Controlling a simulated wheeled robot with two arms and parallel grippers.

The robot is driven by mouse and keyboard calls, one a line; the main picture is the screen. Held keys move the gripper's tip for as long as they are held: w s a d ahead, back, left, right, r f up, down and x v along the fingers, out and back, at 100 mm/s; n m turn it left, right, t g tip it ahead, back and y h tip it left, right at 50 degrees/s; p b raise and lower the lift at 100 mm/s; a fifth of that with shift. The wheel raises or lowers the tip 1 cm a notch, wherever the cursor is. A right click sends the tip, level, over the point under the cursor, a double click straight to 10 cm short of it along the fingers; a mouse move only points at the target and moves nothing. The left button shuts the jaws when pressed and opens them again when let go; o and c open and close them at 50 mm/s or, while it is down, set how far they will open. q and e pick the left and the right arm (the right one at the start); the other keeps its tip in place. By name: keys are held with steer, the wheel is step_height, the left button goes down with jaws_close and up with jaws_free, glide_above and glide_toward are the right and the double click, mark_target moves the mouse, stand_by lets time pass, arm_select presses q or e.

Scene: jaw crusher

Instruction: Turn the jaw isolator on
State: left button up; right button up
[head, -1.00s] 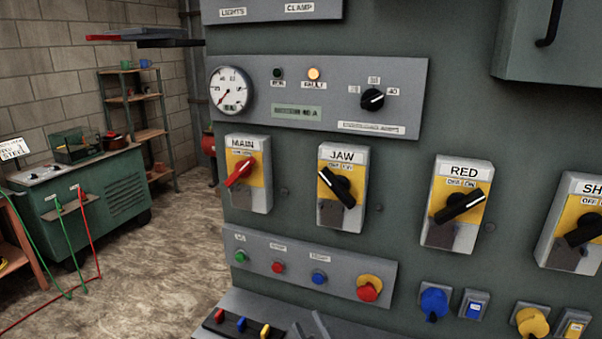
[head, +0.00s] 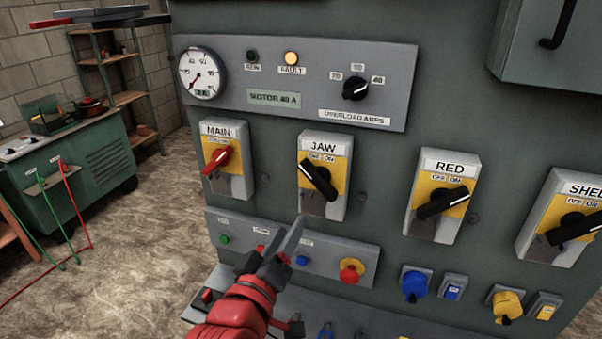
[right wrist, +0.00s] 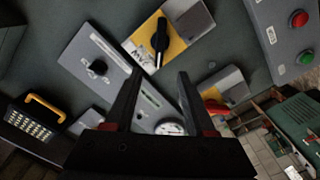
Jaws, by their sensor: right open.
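The jaw isolator (head: 326,157) is a grey box with a yellow plate on the panel, labelled JAW with OFF and ON marks. Its black handle (head: 318,182) slants, with its white-marked end at upper left, toward OFF. In the right wrist view the handle (right wrist: 160,40) shows on its yellow plate, just beyond the fingers. My right gripper (head: 286,238) is below and left of the jaw isolator, in front of the button strip. It is open and empty, its two dark fingers apart in the right wrist view (right wrist: 159,73). My left gripper is not in view.
The MAIN isolator (head: 220,160) with a red handle is to the left; the RED (head: 443,203) and SHELL (head: 568,220) isolators are to the right. Below is a button strip (head: 335,262), partly covered by my gripper. Above are a gauge (head: 202,74) and overload knob (head: 356,88).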

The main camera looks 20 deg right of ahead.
mark_target(315, 183)
steer(key=p+x, duration=0.5)
steer(key=x, duration=1.1)
steer(key=shift+s+p, duration=0.1)
steer(key=shift+p, duration=0.2)
steer(key=shift+w+d, duration=0.4)
steer(key=shift+w, duration=0.15)
jaws_close()
